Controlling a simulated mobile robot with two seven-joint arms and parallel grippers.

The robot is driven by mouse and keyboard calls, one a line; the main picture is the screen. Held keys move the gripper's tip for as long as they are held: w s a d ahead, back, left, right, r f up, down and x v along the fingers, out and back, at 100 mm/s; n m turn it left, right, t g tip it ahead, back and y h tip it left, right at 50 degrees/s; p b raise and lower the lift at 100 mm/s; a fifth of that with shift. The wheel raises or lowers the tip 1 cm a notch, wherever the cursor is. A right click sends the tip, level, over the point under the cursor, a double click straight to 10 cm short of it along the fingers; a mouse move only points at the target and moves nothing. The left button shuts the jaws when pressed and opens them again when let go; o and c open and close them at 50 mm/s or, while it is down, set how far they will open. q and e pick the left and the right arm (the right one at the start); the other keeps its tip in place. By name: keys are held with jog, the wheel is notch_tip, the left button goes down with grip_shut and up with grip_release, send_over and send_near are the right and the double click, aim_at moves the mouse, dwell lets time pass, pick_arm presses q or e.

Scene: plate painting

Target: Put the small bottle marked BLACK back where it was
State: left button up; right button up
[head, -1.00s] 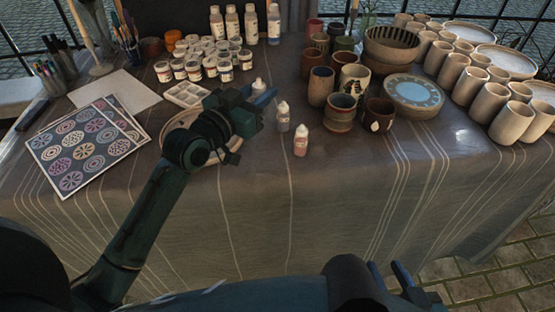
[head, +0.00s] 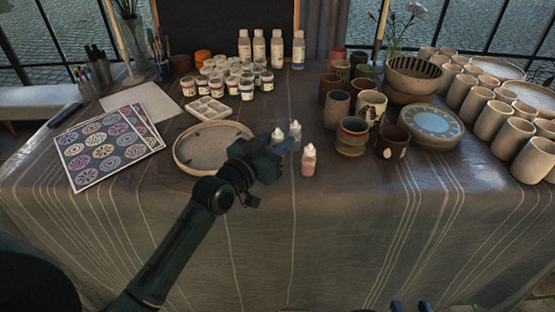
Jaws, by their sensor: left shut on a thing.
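My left gripper (head: 279,143) is shut on a small dropper bottle (head: 277,136), close to the table's front. The gripper hides most of this bottle; its pale cap shows, and no marking can be read. Just right of it stand two more small bottles: one with a white cap and clear body (head: 295,133), and a nearer one with pinkish contents (head: 308,161). Both look upright. Whether the held bottle touches the table, I cannot tell. My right gripper (head: 410,306) shows only its fingertips at the bottom edge, apart, with nothing between them.
A round shallow plate (head: 190,164) lies left of my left gripper. Behind it are a white palette (head: 208,109) and several paint jars (head: 246,90). Cups (head: 351,138) and a blue-topped round piece (head: 432,121) stand to the right. Pattern sheets (head: 100,150) lie left. The front cloth strip is clear.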

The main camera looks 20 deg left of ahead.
pick_arm(q)
notch_tip(320, 180, down, 4)
jog(key=shift+b, duration=0.6)
jog(key=shift+f, duration=0.1)
jog(key=o, duration=0.7)
